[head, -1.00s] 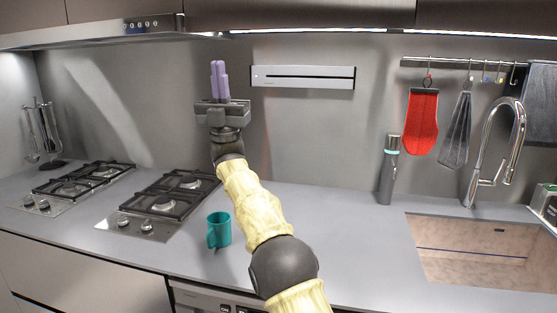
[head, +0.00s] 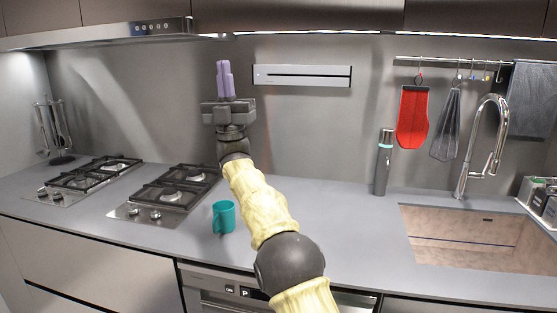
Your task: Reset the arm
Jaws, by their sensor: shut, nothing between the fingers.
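My gripper (head: 225,80) is in the head view, left of centre, at the top of my raised arm. Its purple fingers point up and are shut together with nothing between them. It is in front of the grey back wall, left of the wall-mounted steel strip. My arm reaches up from the bottom of the view over the counter. A teal mug (head: 223,217) stands on the counter, below the gripper and just left of my arm, apart from it.
Two gas hobs (head: 165,195) are set in the counter (head: 345,228) at the left. A steel bottle (head: 383,162) stands near the wall. A sink (head: 462,236) with a tall tap (head: 487,150) is at the right. A red oven mitt (head: 412,117) hangs from a rail. Range hood (head: 100,33) is upper left.

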